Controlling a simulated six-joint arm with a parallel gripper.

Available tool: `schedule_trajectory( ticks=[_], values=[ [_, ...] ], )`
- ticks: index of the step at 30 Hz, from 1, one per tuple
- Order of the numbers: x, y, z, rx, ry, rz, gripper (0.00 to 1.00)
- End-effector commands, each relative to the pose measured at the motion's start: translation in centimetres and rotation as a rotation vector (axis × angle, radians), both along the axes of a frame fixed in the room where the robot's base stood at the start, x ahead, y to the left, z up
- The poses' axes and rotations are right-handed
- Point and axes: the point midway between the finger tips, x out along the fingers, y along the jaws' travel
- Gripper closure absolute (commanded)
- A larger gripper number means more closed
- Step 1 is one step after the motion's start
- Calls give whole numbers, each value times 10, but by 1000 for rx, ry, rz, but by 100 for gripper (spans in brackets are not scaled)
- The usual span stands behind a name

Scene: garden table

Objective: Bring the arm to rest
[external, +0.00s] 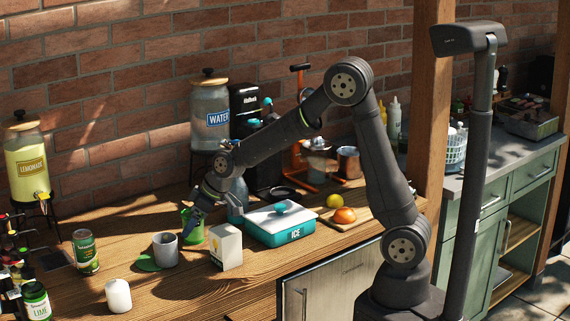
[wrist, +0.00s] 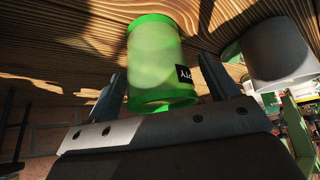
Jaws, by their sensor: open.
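My arm reaches left over the wooden table (external: 140,295), with my gripper (external: 197,215) low and pointing down at a green cup (external: 193,238). In the wrist view my gripper (wrist: 163,78) is open, with one finger on each side of the green cup (wrist: 155,45). The cup is translucent with a small dark label. It appears upright on the table. Whether either finger touches it I cannot tell.
A grey mug (external: 165,249) stands left of the cup and a white carton (external: 226,247) to its right. A teal ice box (external: 280,226) is further right. A water dispenser (external: 210,115) and the brick wall are behind.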

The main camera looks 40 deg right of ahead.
Motion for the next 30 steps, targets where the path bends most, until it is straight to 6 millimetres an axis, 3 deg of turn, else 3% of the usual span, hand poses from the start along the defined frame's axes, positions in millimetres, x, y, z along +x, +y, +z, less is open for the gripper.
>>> schedule_trajectory(
  ticks=[3,8,20,26,30],
  values=[
    [0,0,19,3,-5,0,20],
    [0,0,26,2,-3,1,20],
    [0,0,25,1,-1,0,20],
    [-1,-1,2,0,1,-1,20],
    [-8,-9,24,4,-7,0,20]
  ],
)
